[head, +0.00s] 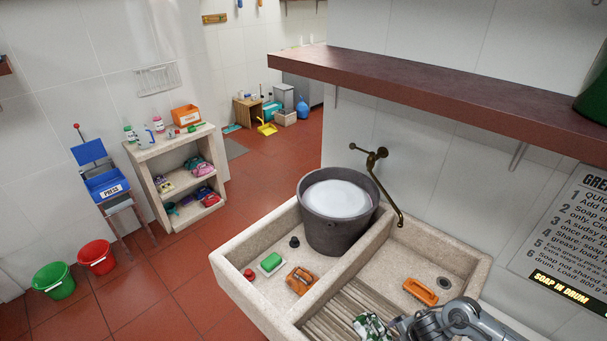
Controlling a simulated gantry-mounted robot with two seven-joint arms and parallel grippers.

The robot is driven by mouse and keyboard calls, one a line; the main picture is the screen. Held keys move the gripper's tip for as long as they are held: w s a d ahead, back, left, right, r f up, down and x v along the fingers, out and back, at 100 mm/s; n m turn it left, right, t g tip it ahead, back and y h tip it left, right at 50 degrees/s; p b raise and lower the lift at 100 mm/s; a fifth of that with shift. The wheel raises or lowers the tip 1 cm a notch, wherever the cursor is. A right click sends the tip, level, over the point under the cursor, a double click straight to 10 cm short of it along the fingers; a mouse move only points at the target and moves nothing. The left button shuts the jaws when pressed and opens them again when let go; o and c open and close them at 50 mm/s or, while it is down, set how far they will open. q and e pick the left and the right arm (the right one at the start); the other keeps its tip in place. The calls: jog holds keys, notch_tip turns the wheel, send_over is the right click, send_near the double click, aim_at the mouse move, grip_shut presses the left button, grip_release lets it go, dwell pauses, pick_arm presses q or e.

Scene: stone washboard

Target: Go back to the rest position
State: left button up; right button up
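One arm of mine comes in at the bottom right; I take it as my right. Its gripper (398,327) is low over the ribbed washboard (335,314) of the stone sink, beside a green and white patterned cloth (371,327). The fingers are too small and cut off to tell whether they are open or hold the cloth. My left gripper is out of view.
The left basin also holds a green and white block (271,263), an orange-brown brush (300,280) and small stoppers. An orange brush (420,291) lies in the right basin. A dark shelf (430,97) juts out above.

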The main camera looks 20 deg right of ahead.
jog(key=s+a+r+m+t+h, duration=0.1)
jog(key=s+a+r+m+h, duration=0.1)
jog(key=s+r+m, duration=0.45)
jog(key=s+a+r+m+t+h, duration=0.1)
jog(key=s+a+r+m+h, duration=0.25)
jog(key=r, duration=0.55)
jog(key=s+a+f+m+g+y, duration=0.1)
jog(key=a+f+m+y, duration=0.15)
jog(key=a, duration=0.45)
jog(key=s+a+f+m+y, duration=0.2)
jog(key=a+m+y, duration=0.2)
jog(key=a, duration=0.4)
pick_arm(q)
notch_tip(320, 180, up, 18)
jog(key=p, duration=1.8)
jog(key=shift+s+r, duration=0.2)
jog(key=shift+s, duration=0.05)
pick_arm(e)
notch_tip(320, 180, up, 19)
jog(key=shift+d+n, duration=0.3)
jog(key=shift+n, duration=0.05)
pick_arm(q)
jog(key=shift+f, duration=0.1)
pick_arm(e)
jog(key=shift+w, duration=0.1)
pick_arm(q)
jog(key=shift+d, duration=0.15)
